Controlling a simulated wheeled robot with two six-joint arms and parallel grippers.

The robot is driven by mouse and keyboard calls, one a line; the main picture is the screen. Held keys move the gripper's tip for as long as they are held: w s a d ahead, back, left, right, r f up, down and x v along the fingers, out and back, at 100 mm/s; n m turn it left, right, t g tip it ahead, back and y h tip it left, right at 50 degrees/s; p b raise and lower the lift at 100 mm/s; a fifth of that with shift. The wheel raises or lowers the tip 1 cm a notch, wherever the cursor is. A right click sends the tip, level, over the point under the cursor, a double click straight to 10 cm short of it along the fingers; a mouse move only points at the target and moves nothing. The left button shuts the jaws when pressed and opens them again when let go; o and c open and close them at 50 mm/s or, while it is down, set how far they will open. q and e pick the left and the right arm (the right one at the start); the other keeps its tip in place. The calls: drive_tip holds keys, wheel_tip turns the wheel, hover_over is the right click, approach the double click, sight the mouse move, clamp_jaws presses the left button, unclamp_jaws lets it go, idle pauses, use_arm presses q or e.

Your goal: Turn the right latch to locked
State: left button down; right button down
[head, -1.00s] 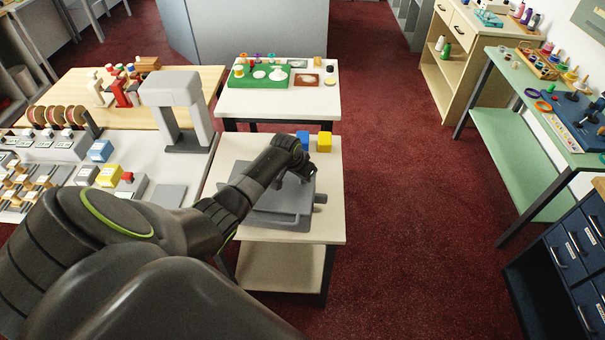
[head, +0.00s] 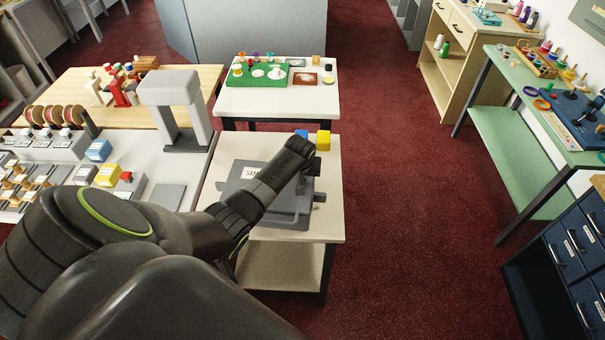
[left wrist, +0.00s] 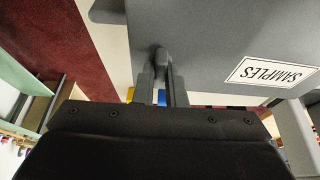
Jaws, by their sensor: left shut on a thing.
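The grey case labelled SAMPLES lies on a small pale table; its lid (head: 238,180) shows in the head view and also in the left wrist view (left wrist: 212,45). My left gripper (left wrist: 162,74) is shut on a small dark grey knob, the right latch (left wrist: 161,56), at the right part of the case. In the head view my left arm covers the latch and most of the fingers. I cannot tell from here whether the latch stands at locked. My right gripper is not in view.
A yellow block (head: 323,140) and a partly hidden blue block stand behind the case. A grey fitting (head: 319,197) sticks out at the case's right side. A white table (head: 245,107) with a green tray stands beyond. Red floor (head: 415,240) is open to the right.

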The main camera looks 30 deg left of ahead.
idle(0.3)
use_arm(q)
drive_tip(key=c, duration=1.5)
unclamp_jaws()
drive_tip(key=shift+r, duration=0.15)
drive_tip(key=shift+s+d+r, duration=0.15)
drive_tip(key=shift+s+r, duration=0.1)
drive_tip(key=shift+r, duration=0.4)
drive_tip(key=b+v, duration=0.2)
drive_tip(key=v, duration=1.3)
drive_tip(key=shift+s+d+r+b, duration=0.1)
drive_tip(key=shift+s+r+b, duration=0.05)
drive_tip(key=shift+r+b, duration=0.2)
